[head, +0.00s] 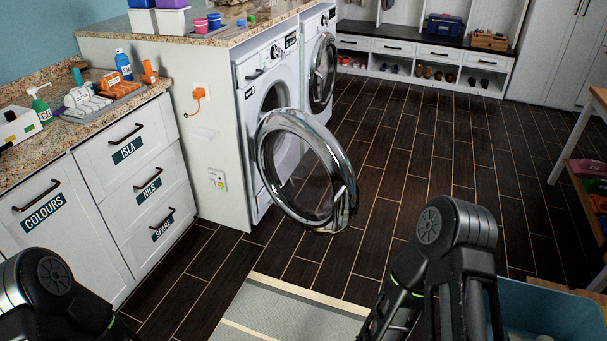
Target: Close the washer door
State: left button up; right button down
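The nearer white washer (250,90) stands at the end of the cabinet run, under the speckled countertop. Its round door (342,170) has a chrome ring and clear glass, and it is swung wide open toward me. The drum opening shows partly behind the door. My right arm rises at the lower right, apart from the door; its gripper fingers are not clearly visible. My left arm shows only at the bottom left corner, and its gripper is out of the frame.
A second front-loading machine (322,70) stands just beyond, its round door seemingly closed. Drawers (143,160) line the left. A striped rug (290,309) lies in front, and a blue bin (550,312) is at the lower right. The dark plank floor (420,150) is clear.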

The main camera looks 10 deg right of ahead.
aim_at(343, 214)
jog(key=i+j, duration=0.2)
jog(key=i, duration=0.4)
jog(key=i+j+u, duration=0.15)
jog(key=i, duration=0.4)
jog(key=i+l, duration=0.3)
jog(key=i+u, duration=0.05)
